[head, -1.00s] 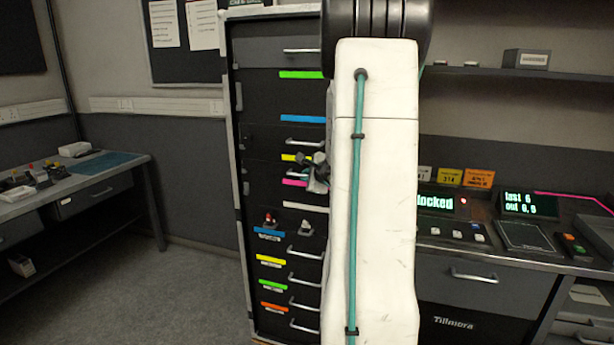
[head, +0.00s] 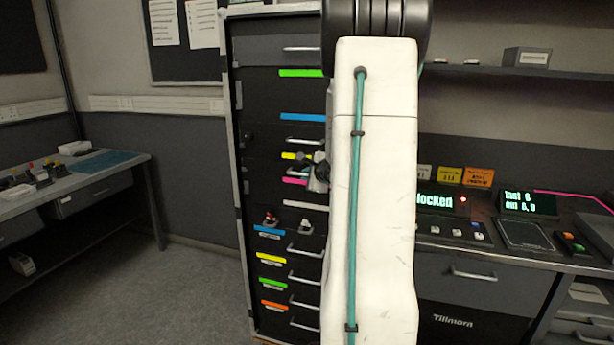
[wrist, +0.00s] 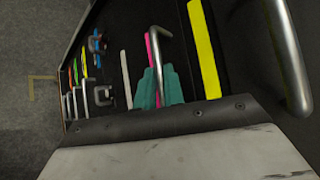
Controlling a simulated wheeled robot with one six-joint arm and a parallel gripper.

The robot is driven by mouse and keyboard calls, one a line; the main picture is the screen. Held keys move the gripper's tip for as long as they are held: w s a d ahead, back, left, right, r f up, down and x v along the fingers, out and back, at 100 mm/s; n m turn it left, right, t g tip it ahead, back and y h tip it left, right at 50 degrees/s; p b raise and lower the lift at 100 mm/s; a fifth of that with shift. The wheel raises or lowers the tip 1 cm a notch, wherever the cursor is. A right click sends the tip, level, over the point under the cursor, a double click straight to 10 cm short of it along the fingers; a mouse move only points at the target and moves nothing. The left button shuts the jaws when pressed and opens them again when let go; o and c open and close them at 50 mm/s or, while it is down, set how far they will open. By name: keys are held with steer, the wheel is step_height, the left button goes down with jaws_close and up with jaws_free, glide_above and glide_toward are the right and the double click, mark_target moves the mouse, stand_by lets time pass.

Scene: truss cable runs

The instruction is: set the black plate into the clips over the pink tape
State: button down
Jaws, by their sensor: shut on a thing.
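My gripper (wrist: 157,88) has teal fingers, shut on a bent metal handle (wrist: 160,50). The black plate (wrist: 182,45) appears as the dark face around that handle, between the pink tape (wrist: 149,55) and the yellow tape (wrist: 204,45). In the head view, my gripper (head: 318,173) is at the rack front, partly hidden by my white arm. The pink tape (head: 295,181) shows just left of it and slightly lower. The clips cannot be made out, and I cannot tell whether the plate sits in them.
The tall black rack (head: 230,120) carries several taped panels and handles. A large handle (wrist: 288,60) is close on the right of the wrist view. A bench (head: 140,160) stands at left and a console (head: 470,255) at right. The left floor is clear.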

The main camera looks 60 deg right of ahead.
steer(key=shift+d+f, duration=0.1)
steer(key=c, duration=1.4)
jaws_free()
steer(key=shift+d, duration=0.1)
steer(key=shift+f, duration=0.1)
steer(key=s+a+r, duration=0.3)
steer(key=s+a, duration=0.5)
steer(key=a, duration=0.2)
steer(key=shift+a+r, duration=0.1)
steer(key=shift+r, duration=0.05)
